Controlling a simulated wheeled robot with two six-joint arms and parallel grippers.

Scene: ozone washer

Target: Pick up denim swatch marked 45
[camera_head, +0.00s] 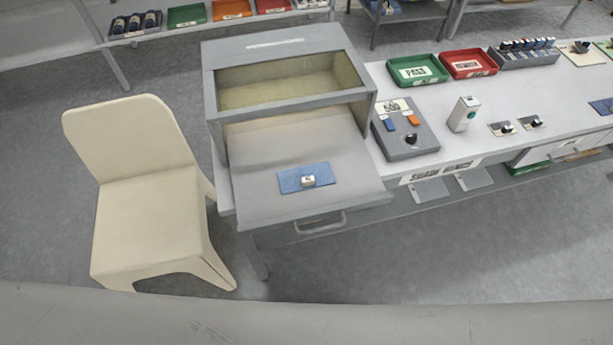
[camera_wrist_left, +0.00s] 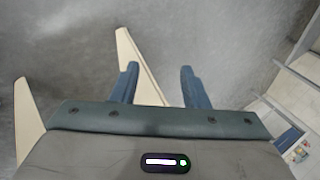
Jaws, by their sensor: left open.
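A blue denim swatch (camera_head: 291,180) lies flat on the grey pulled-out tray (camera_head: 262,205) of the washer box. A small white block (camera_head: 308,181) with a dark mark sits on it; the mark is too small to read. My left gripper (camera_wrist_left: 160,85) shows only in the left wrist view, open and empty, with its two blue fingers apart above the grey floor. The swatch is not clearly seen between or near the fingers. My right gripper is in neither view.
A cream chair (camera_head: 145,190) stands left of the washer box (camera_head: 285,65). On the bench to the right are a control box (camera_head: 405,130), a white device (camera_head: 463,113), a green tray (camera_head: 416,69) and a red tray (camera_head: 468,63). Open floor lies in front of the bench.

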